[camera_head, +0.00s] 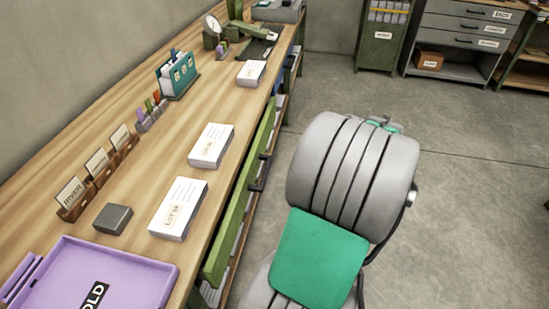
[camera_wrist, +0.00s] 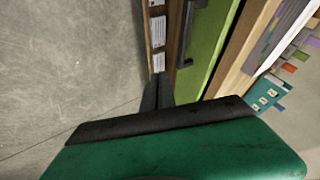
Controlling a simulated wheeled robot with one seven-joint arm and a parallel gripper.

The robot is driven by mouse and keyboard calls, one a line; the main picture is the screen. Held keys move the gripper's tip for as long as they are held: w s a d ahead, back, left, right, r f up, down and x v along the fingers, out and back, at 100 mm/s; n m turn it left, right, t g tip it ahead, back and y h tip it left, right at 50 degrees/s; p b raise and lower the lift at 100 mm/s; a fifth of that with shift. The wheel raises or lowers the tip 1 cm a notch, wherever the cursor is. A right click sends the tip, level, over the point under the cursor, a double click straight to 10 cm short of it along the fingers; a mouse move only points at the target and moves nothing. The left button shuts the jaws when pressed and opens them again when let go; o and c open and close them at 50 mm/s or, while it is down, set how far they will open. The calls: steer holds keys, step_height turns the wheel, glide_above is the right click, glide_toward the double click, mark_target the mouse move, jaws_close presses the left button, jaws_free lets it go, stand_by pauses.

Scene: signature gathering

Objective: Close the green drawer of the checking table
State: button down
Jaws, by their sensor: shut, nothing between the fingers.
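The checking table (camera_head: 130,165) runs along the left in the head view. The long green drawer front (camera_head: 232,218) lies along its right edge, with dark handles on its outer side. I cannot tell how wide any gap behind it is. In the wrist view the green front (camera_wrist: 214,45) and a dark handle (camera_wrist: 192,28) show beside the table's wooden edge. My gripper (camera_wrist: 160,82) shows there with its dark fingers together and empty, near the lower end of the front. Contact cannot be told. In the head view my grey arm hides the gripper.
White card stacks (camera_head: 180,208), a purple tray (camera_head: 95,275), a dark block (camera_head: 113,218) and card holders (camera_head: 98,175) stand on the tabletop. Papers show below the drawer front. The grey floor (camera_head: 470,215) to the right is clear. Cabinets (camera_head: 380,40) stand at the back.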

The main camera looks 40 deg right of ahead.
steer(key=w+a+f+b, duration=0.1)
steer(key=w+a+f, duration=0.1)
steer(key=w+f, duration=0.5)
steer(key=shift+w+a+f, duration=0.15)
steer(key=shift+w+f, duration=0.25)
steer(key=shift+w, duration=0.45)
